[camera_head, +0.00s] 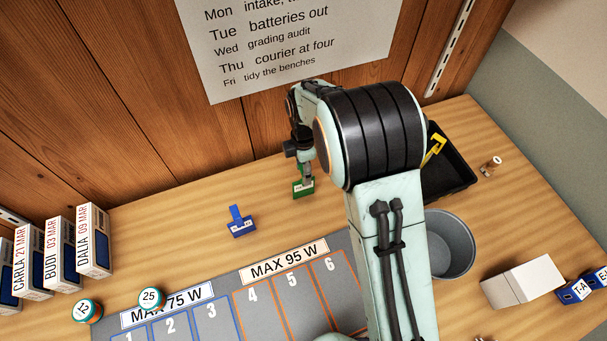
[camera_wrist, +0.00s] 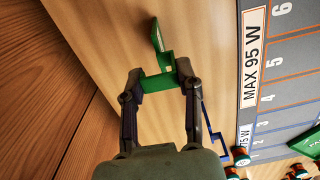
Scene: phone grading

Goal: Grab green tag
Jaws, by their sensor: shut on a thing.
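The green tag (camera_head: 303,188) is at the back of the bench, below my gripper (camera_head: 306,174) in the head view. It has a small white label on its foot. In the wrist view the green tag (camera_wrist: 157,84) sits between the two fingertips of my gripper (camera_wrist: 160,76), which are shut on its upright part. Its foot extends beyond the fingertips. I cannot tell whether it touches the bench.
A blue tag (camera_head: 240,222) stands left of the green one. The grey numbered mat (camera_head: 260,316) lies in front. A black tray (camera_head: 454,181) holding something yellow and a grey bin (camera_head: 452,247) are at right. Boxes (camera_head: 94,241) line the left.

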